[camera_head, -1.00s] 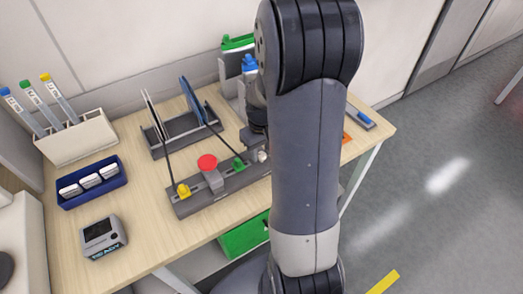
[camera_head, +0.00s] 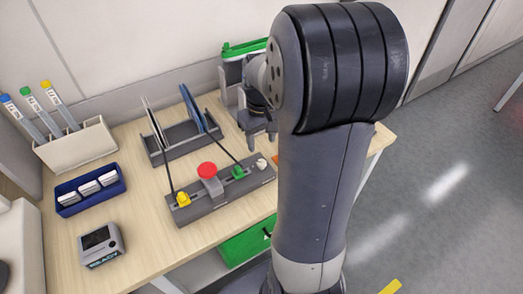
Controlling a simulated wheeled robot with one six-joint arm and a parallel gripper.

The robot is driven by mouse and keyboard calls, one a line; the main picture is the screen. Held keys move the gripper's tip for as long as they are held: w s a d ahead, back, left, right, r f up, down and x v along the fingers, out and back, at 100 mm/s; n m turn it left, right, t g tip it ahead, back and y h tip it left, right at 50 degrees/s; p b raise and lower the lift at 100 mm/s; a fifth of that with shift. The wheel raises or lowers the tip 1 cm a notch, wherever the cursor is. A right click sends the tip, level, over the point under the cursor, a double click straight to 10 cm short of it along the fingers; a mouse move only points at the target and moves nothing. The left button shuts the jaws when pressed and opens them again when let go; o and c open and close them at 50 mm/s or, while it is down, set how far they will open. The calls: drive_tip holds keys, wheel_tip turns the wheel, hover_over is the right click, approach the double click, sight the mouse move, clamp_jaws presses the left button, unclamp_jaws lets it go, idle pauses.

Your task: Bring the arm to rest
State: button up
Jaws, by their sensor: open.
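My arm (camera_head: 322,190) stands upright in the right middle of the view, its dark elbow at the top. My gripper (camera_head: 261,138) shows just left of the arm, above the right part of the table. Its two dark fingers point down, apart, with nothing seen between them. It is behind the right end of the grey bar fixture (camera_head: 225,197). The arm hides part of the table's right side.
The wooden table (camera_head: 150,245) carries a rack with upright boards (camera_head: 185,140), a blue tray (camera_head: 88,190), a grey device (camera_head: 100,246) and a beige tube holder (camera_head: 75,148). A green bin (camera_head: 240,247) is below. Open floor (camera_head: 440,190) lies to the right.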

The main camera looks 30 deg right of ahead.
sight(262, 162)
wheel_tip(262, 162, up, 2)
drive_tip(key=shift+r, duration=0.1)
idle(0.4)
wheel_tip(262, 162, down, 11)
drive_tip(key=shift+r, duration=0.15)
drive_tip(key=shift+p, duration=0.3)
idle(0.3)
